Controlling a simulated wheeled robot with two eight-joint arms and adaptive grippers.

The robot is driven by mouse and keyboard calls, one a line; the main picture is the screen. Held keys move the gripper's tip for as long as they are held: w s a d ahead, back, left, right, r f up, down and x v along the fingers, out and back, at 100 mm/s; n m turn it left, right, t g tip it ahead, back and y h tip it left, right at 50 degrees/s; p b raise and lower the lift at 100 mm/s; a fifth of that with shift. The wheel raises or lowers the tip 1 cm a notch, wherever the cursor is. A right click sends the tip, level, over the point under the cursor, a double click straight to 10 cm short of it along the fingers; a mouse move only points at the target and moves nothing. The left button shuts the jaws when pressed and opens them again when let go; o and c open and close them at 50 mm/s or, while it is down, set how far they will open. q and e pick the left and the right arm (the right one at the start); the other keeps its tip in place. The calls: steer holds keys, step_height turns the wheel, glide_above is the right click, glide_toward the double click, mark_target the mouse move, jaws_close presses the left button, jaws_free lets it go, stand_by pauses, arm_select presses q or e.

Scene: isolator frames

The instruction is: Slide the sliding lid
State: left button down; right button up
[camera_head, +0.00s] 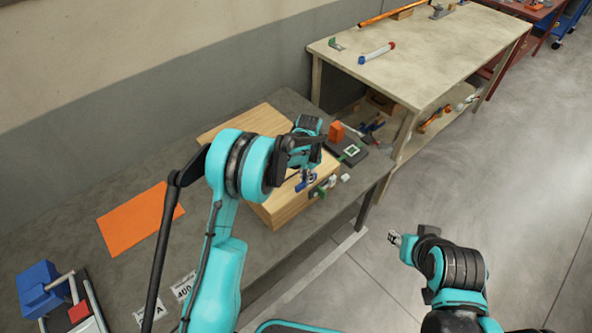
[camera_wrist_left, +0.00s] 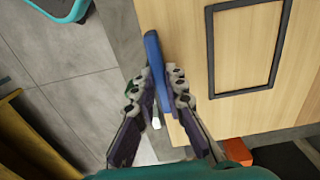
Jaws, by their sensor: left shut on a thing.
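A light wooden box (camera_head: 285,205) with a flat top stands on the grey workbench, and my left arm hides much of it. In the left wrist view its wooden face (camera_wrist_left: 235,60) carries a black rectangular outline (camera_wrist_left: 212,55). A blue bar-like handle (camera_wrist_left: 153,50) lies along the box's edge. My left gripper (camera_wrist_left: 157,85) has its fingers on either side of this handle and is shut on it. In the head view my left gripper (camera_head: 308,178) is at the box's right front side. My right gripper (camera_head: 395,238) is over the floor, away from the box; its jaws are too small to read.
On the bench lie an orange sheet (camera_head: 138,218), a blue device (camera_head: 42,288) at front left, and an orange block (camera_head: 337,132) beside a dark plate (camera_head: 352,148) behind the box. A second table (camera_head: 440,62) stands farther back. The floor at right is clear.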

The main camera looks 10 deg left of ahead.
arm_select(q)
steer(key=shift+s+d, duration=0.15)
steer(key=shift+d, duration=0.05)
steer(key=c, duration=1.6)
jaws_free()
steer(key=shift+d, duration=0.1)
steer(key=shift+o, duration=0.2)
steer(key=shift+r, duration=0.1)
steer(key=shift+r, duration=0.3)
step_height(320, 180, up, 11)
steer(key=shift+r, duration=0.15)
